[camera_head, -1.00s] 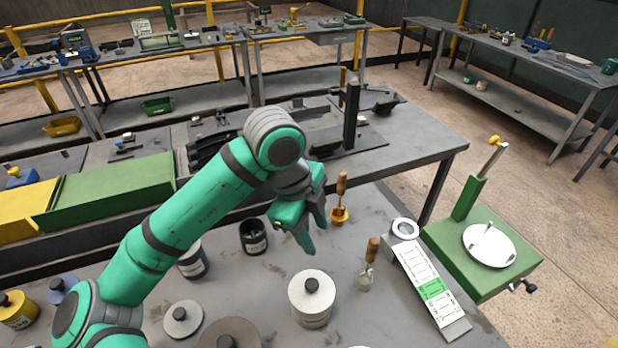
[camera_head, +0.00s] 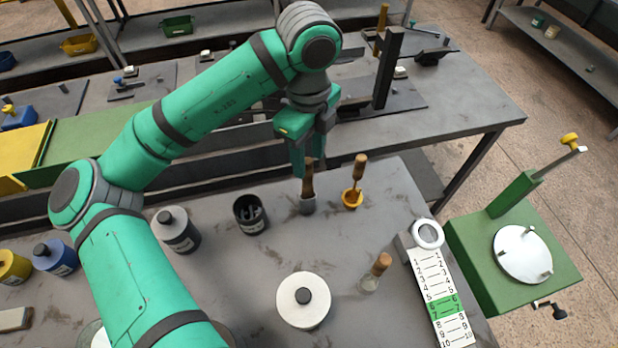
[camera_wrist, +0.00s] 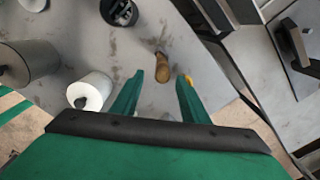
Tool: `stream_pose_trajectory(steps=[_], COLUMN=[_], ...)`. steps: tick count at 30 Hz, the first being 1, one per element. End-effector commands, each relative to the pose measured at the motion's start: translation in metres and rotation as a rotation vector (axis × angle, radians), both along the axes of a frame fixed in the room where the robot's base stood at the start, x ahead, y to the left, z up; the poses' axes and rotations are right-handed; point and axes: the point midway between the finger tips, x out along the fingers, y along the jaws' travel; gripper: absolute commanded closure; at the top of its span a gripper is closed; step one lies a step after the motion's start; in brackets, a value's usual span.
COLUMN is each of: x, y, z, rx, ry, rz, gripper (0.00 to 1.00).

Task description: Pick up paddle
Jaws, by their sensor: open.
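Three wooden-handled tools stand on the grey bench, and I cannot tell for sure which is the paddle. One wooden handle (camera_head: 308,184) rises from a small grey base, one (camera_head: 360,167) from a yellow cup (camera_head: 352,199), and one (camera_head: 382,263) from a clear base. My gripper (camera_head: 309,160) is open, pointing down over the grey-based handle, and its fingers hide the top of that handle. In the wrist view a wooden handle (camera_wrist: 162,68) shows just beyond and between the open fingertips (camera_wrist: 158,77), with nothing held.
A black cup (camera_head: 249,215) and a grey lidded canister (camera_head: 176,230) stand left of the handle. A numbered strip (camera_head: 440,295) lies at the right, beside a green stand (camera_head: 520,260). Bare bench lies between them.

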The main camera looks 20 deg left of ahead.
Motion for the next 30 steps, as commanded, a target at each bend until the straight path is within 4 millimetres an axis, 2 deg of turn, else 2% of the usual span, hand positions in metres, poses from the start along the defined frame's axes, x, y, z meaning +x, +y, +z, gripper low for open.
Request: stream_pose_trajectory(steps=[3, 13, 21, 30], x=[0.0, 0.001, 0.005, 0.005], y=[0.0, 0.002, 0.006, 0.006], z=[-0.018, -0.044, -0.079, -0.086], rx=[-0.001, -0.001, -0.001, -0.001], ry=[0.001, 0.001, 0.0, -0.001], rz=[0.001, 0.001, 0.002, 0.002], gripper=[0.59, 0.59, 0.59, 0.59])
